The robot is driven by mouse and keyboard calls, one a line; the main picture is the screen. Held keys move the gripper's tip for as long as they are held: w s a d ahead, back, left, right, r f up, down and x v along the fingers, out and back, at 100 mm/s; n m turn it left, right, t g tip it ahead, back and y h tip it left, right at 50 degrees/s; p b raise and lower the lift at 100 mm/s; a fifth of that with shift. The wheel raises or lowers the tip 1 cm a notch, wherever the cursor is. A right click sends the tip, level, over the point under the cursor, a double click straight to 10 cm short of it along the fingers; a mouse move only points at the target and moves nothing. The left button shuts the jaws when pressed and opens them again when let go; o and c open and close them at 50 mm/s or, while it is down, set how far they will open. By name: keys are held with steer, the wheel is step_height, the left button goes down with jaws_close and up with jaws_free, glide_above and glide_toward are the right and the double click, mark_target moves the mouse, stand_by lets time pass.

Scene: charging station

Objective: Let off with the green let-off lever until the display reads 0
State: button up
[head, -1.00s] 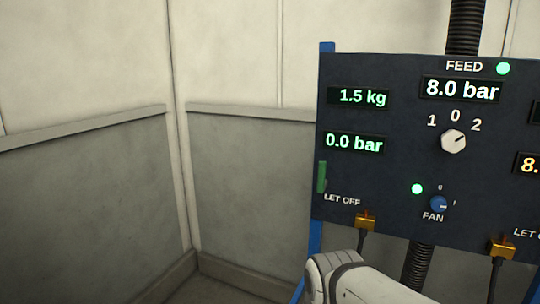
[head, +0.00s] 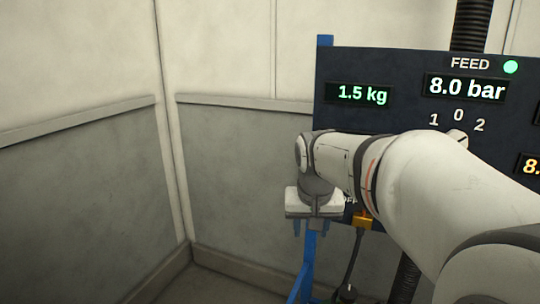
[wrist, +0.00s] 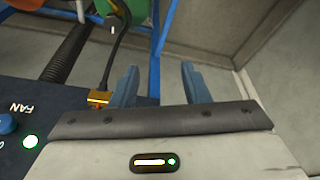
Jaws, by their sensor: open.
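My gripper (head: 312,226) hangs pointing down in front of the panel's lower left edge in the head view. In the wrist view my gripper (wrist: 158,84) has its two blue fingers apart with nothing between them. The green let-off lever shows in neither current view; my arm and gripper cover its part of the panel in the head view. The lower left display is covered too, so its reading cannot be seen. The dark panel (head: 400,113) shows a 1.5 kg display (head: 360,94) and an 8.0 bar feed display (head: 465,88).
An orange fitting (head: 362,220) with a black hose sits below the panel; it also shows beside my fingers in the wrist view (wrist: 99,98). A blue frame post (head: 307,265) stands below. The blue fan knob (wrist: 8,124) is at left. Floor and walls left of the panel are clear.

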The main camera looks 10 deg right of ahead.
steer(key=w+d+r+m+p, duration=0.1)
steer(key=w+d+r, duration=0.25)
steer(key=w, duration=0.25)
steer(key=w+d+r+m+h+p, duration=0.1)
steer(key=w+d+r+m+p, duration=0.1)
steer(key=w+r, duration=0.3)
steer(key=w+d+r+m+p, duration=0.1)
steer(key=w+d+r, duration=0.15)
steer(key=w, duration=0.45)
steer(key=shift+t, duration=0.3)
steer(key=x, duration=0.3)
steer(key=p+x, duration=0.1)
steer(key=x, duration=0.3)
steer(key=shift+w+d, duration=0.15)
steer(key=shift+w, duration=0.1)
steer(key=shift+c, duration=0.2)
jaws_close()
